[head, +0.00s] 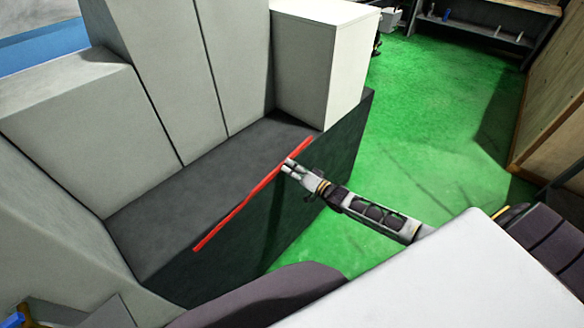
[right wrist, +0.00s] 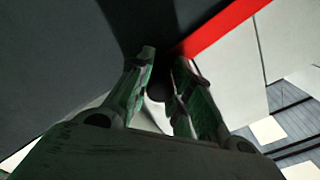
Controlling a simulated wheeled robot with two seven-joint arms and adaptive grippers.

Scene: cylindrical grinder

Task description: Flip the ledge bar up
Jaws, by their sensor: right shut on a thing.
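The ledge bar (head: 240,207) is a thin red strip along the front top edge of the grinder's dark ledge. It runs from lower left to upper right and also shows in the right wrist view (right wrist: 228,28). My right gripper (head: 288,167) is at the bar's outer side, right of its middle. In the right wrist view its fingers (right wrist: 163,80) are closed in on the bar, with a dark rounded part between them. The exact contact is in shadow.
The grinder's dark ledge top (head: 190,190) lies behind the bar, with pale grey panels (head: 160,60) rising beyond it. A white box-shaped housing (head: 322,60) stands at the ledge's far end. Green floor (head: 440,120) is open to the right, up to a wooden-sided unit (head: 555,100).

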